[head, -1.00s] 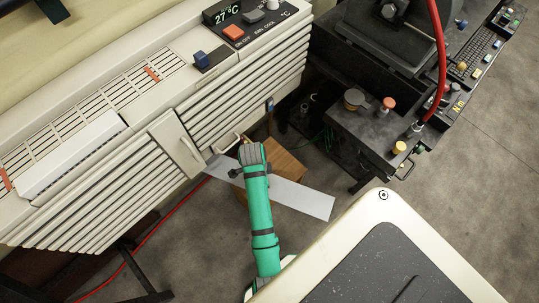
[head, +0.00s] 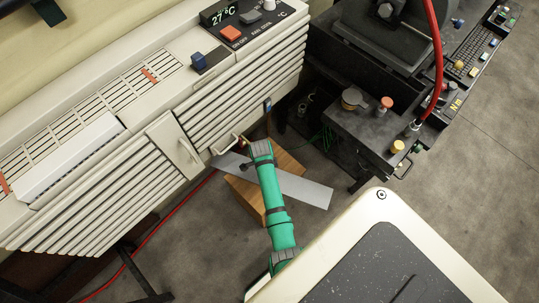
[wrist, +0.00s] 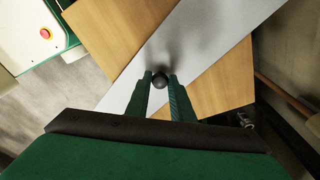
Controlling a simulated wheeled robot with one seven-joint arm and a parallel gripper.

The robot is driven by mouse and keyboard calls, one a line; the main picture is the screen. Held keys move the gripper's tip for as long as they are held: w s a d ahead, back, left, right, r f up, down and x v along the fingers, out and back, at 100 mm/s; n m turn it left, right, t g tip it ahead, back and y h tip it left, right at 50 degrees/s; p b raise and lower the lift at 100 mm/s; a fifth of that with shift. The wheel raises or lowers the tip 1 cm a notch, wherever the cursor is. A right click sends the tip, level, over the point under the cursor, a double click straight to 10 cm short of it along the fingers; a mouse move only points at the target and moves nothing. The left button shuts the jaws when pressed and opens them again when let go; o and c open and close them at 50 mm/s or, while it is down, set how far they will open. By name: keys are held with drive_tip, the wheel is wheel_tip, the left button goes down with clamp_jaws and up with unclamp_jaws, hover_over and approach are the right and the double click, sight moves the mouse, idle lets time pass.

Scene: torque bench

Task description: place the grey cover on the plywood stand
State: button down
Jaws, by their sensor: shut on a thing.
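The grey cover (head: 312,191) is a long flat plate with a dark round knob (wrist: 160,83).
A cream slatted heater unit (head: 100,200) with a handle stands close to the cover's left end. A dark machine bench (head: 365,130) with knobs is at the right. A red cable (head: 150,235) runs along the floor. Grey floor (head: 490,190) is clear at the far right.

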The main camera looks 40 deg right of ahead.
drive_tip(key=c, duration=1.5)
unclamp_jaws()
drive_tip(key=shift+f, duration=0.1)
drive_tip(key=shift+c, duration=0.2)
wheel_tip(320, 180, up, 12)
drive_tip(key=a, duration=0.1)
drive_tip(key=shift+w+a, duration=0.15)
drive_tip(key=shift+w, duration=0.25)
